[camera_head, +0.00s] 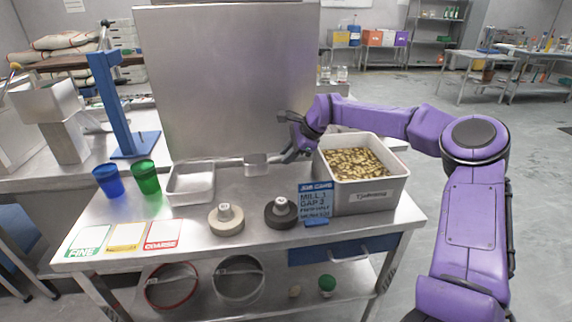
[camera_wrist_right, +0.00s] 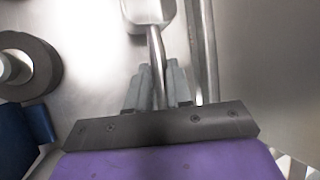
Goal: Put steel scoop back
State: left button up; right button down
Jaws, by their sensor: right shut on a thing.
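The steel scoop (camera_head: 256,164) is at the back of the steel table, left of the bean bin, close to the upright steel panel. My right gripper (camera_head: 284,157) is shut on its handle from the right, and the scoop's head points left. In the right wrist view the scoop's head (camera_wrist_right: 146,12) is at the top, and its handle runs down between the two grey fingers (camera_wrist_right: 156,88). I cannot tell whether the scoop touches the table. My left gripper is not in view.
The steel bin (camera_head: 372,194) of beans stands right of the gripper. A steel tray (camera_head: 190,187) is left of the scoop. Two round weights, cream (camera_head: 226,221) and black (camera_head: 281,213), and a blue sign (camera_head: 315,200) stand in front. Blue (camera_head: 108,182) and green (camera_head: 146,178) cups stand left.

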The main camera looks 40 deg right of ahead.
jog(key=f, duration=0.3)
jog(key=shift+w+a+f+p, duration=0.2)
jog(key=shift+w+f+p, duration=0.05)
jog(key=shift+p, duration=0.05)
jog(key=shift+f, duration=0.3)
jog(key=c, duration=1)
grip_release()
jog(key=shift+r, duration=0.25)
jog(key=shift+p+v, duration=1.7)
jog(key=shift+v, duration=4.3)
